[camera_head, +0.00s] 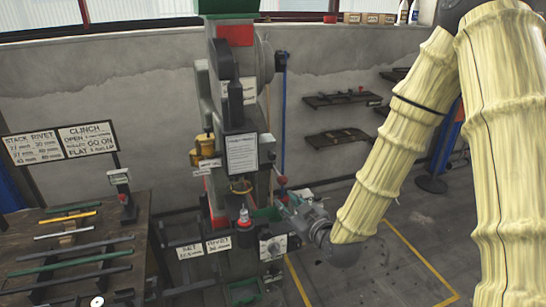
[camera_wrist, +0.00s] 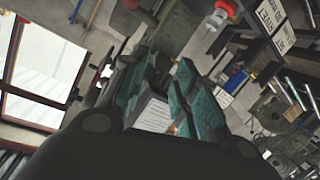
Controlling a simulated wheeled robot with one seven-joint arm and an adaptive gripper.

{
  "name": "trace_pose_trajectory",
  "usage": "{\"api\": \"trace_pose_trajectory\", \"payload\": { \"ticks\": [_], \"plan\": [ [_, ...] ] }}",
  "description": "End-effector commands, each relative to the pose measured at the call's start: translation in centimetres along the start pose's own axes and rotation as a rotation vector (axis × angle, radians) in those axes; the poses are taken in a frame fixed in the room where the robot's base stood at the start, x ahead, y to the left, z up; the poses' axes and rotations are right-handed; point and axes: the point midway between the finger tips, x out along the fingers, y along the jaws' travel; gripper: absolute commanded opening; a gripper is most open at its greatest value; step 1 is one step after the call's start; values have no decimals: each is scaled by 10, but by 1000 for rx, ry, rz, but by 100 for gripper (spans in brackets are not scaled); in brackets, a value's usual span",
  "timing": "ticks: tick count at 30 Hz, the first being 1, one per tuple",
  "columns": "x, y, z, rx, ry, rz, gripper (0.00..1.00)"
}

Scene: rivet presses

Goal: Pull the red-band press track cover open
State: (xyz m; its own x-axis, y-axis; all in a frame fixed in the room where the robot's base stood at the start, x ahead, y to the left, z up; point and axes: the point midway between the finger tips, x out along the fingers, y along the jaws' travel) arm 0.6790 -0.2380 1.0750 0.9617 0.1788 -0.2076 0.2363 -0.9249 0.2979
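The press (camera_head: 235,90) with a red band (camera_head: 234,35) near its top stands at the centre of the head view. I cannot clearly pick out its track cover. A red-knobbed lever (camera_head: 281,182) and a red-topped fitting (camera_head: 244,216) show on its lower front. I see nothing held, and contact with the press cannot be told.
A bench (camera_head: 70,255) with several bars and a sign (camera_head: 60,143) stands on the left. Shelves (camera_head: 342,98) hang on the back wall. Yellow floor lines (camera_head: 415,262) mark mostly open floor on the right. The press also shows labelled plates (camera_head: 218,244) low in front.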

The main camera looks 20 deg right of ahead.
Motion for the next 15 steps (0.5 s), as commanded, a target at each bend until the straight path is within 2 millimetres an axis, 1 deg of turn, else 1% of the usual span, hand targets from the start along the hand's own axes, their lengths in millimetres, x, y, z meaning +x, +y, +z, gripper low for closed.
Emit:
{"api": "trace_pose_trajectory", "payload": {
  "ticks": [1,3,6,9,11,15],
  "plan": [
    [0,10,-22,-15,50,19,30],
    [-1,21,-45,-39,106,41,30],
    [-4,31,-68,-63,161,63,30],
    [-4,36,-79,-76,189,75,30],
    [-3,38,-83,-80,196,78,30],
    [8,39,-86,-80,196,78,30]
  ]
}}
